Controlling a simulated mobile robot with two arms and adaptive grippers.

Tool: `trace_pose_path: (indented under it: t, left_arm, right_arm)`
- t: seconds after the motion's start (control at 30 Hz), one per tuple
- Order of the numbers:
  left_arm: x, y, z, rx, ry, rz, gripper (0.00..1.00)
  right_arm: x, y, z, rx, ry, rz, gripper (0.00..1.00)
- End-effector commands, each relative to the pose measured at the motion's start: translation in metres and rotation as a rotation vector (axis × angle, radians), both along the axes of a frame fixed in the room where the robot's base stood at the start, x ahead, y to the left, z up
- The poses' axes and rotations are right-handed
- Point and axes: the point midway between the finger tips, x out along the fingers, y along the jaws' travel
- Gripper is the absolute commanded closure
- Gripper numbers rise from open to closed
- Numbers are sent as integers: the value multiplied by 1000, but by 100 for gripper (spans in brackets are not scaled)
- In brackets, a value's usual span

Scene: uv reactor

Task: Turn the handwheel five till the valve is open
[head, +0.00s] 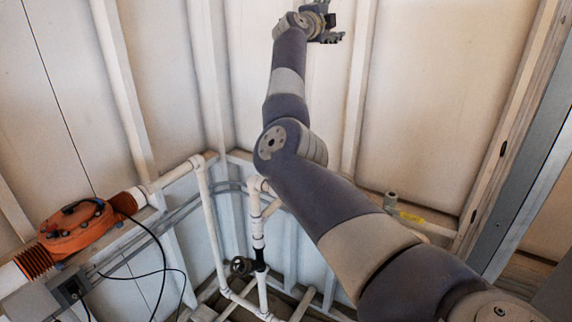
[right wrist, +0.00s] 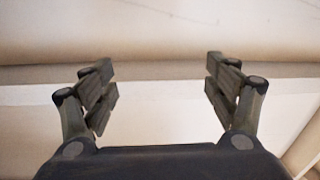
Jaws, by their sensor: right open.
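A small dark round handwheel (head: 241,266) sits low in the head view, beside the white vertical pipe (head: 259,240). I cannot read any number on it. My right gripper (head: 334,28) is high at the top of the head view, well above and apart from the handwheel. In the right wrist view my right gripper (right wrist: 160,80) is open, with nothing between its fingers, facing a pale wall. My left gripper is in neither view.
An orange reactor unit (head: 78,228) with black cables lies on white piping at the left. White pipes and frame bars fill the lower corner around the handwheel. A pipe fitting with a yellow tag (head: 411,217) is at the right. Pale panelled walls (head: 440,100) enclose the corner.

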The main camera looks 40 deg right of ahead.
Motion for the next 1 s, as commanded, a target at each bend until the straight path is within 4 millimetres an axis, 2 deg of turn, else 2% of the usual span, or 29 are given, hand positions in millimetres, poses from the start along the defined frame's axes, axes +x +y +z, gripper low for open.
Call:
trace_pose_path:
  t: [0.03, 0.17, 0.27, 0.37, 0.5, 0.6, 0.7, 0.8, 0.9, 1.0]
  left_arm:
    - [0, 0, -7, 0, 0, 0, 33]
    - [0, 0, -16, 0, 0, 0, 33]
    - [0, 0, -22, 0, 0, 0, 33]
    - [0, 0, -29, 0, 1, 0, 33]
    - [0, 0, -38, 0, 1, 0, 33]
    - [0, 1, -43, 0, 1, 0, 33]
    - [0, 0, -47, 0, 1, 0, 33]
    - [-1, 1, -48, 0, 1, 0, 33]
    - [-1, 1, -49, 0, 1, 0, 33]
    - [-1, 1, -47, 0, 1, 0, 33]
  right_arm:
    - [-4, 5, -21, 91, -25, -25, 20]
    - [-17, 23, -72, 340, -68, -99, 20]
    - [-23, 47, -112, 535, -82, -147, 20]
    - [-28, 82, -151, 732, -77, -187, 20]
    - [-34, 142, -196, 1000, -40, -233, 20]
    - [-39, 185, -217, 1165, 2, -257, 20]
    - [-44, 221, -230, 1290, 45, -275, 20]
    - [-48, 245, -236, 1368, 79, -285, 20]
    - [-50, 255, -239, 1405, 97, -291, 20]
    - [-51, 256, -246, 1413, 101, -295, 20]
